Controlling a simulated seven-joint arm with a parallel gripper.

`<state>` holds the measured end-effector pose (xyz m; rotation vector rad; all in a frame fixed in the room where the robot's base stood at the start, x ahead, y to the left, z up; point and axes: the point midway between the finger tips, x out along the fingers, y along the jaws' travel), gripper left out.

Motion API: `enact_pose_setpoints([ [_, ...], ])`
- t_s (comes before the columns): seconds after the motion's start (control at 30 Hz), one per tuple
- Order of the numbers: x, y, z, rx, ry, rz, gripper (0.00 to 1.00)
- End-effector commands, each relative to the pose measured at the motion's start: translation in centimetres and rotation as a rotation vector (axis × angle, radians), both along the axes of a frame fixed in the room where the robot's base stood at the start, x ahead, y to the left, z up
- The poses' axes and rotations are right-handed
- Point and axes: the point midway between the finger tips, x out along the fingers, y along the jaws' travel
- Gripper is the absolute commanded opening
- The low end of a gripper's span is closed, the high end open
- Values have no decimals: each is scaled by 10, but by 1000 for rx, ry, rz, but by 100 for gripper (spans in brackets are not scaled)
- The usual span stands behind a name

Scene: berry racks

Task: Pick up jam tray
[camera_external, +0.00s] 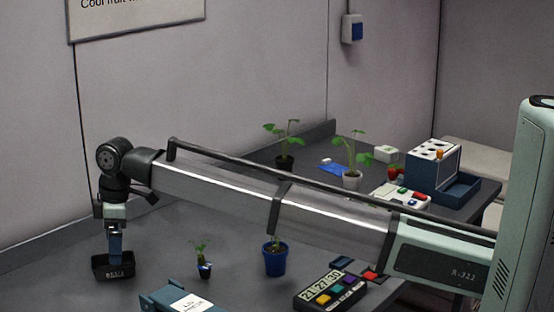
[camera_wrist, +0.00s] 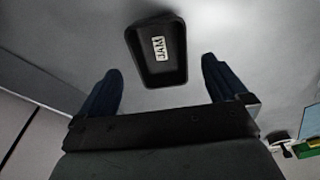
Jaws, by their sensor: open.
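The jam tray (camera_external: 114,268) is a small black tray standing on the dark grey table at the left in the external view. In the wrist view the jam tray (camera_wrist: 157,52) lies ahead of the fingertips, with a white label reading JAM. My gripper (camera_external: 115,256) points down at the tray in the external view, its lower end overlapping the tray's back part. In the wrist view my gripper (camera_wrist: 160,75) is open, with two blue fingers apart and nothing between their tips but table and the tray's near end. Whether a finger touches the tray cannot be told.
A small potted seedling (camera_external: 204,262) and a blue pot with a plant (camera_external: 275,258) stand right of the tray. A blue box with a white label (camera_external: 186,302) and a button panel (camera_external: 330,288) are at the front. Table around the tray is clear.

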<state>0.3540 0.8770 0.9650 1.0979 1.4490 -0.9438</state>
Motion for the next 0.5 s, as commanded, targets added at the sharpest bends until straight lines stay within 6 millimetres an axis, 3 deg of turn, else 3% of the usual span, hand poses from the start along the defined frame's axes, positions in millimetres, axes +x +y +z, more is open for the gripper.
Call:
enact_pose_setpoints([
  [0.33, -3, 6, -39, -2, 0, 0, 100],
  [0.5, -3, 8, -49, 0, 0, 0, 100],
])
